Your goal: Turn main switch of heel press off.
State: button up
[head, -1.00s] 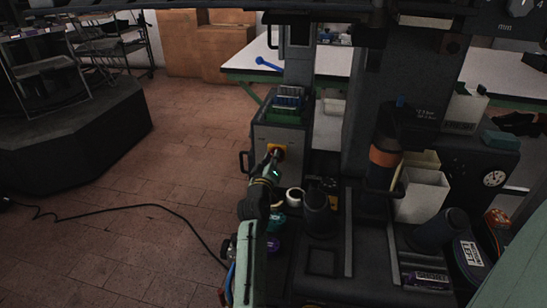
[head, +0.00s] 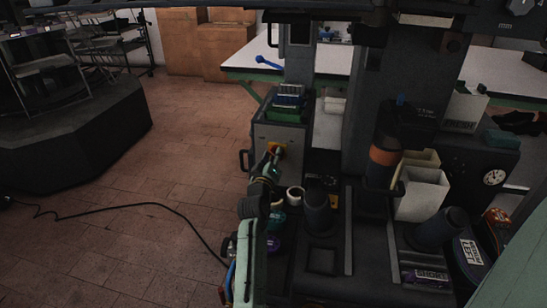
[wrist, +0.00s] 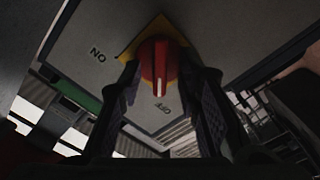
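The main switch is a red knob with a white mark (wrist: 160,62) on a yellow plate (wrist: 128,48). In the wrist view the mark points down toward the printed OFF label (wrist: 162,107); the ON label (wrist: 98,54) is to the left. My gripper (wrist: 162,78) has one finger on each side of the knob. I cannot tell whether the fingers press on it or stand slightly apart. In the head view my gripper (head: 273,154) is at the switch on the front of the grey control box (head: 297,137), hiding part of the knob.
The heel press (head: 365,110) stands right of the box. White bins (head: 421,192), a tape roll (head: 295,193) and dark cylinders (head: 318,210) crowd its bed. A cable (head: 150,207) lies on the floor; the tiles left of the box are otherwise clear.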

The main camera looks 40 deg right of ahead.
jog(key=shift+a, duration=0.1)
jog(key=v, duration=1.2)
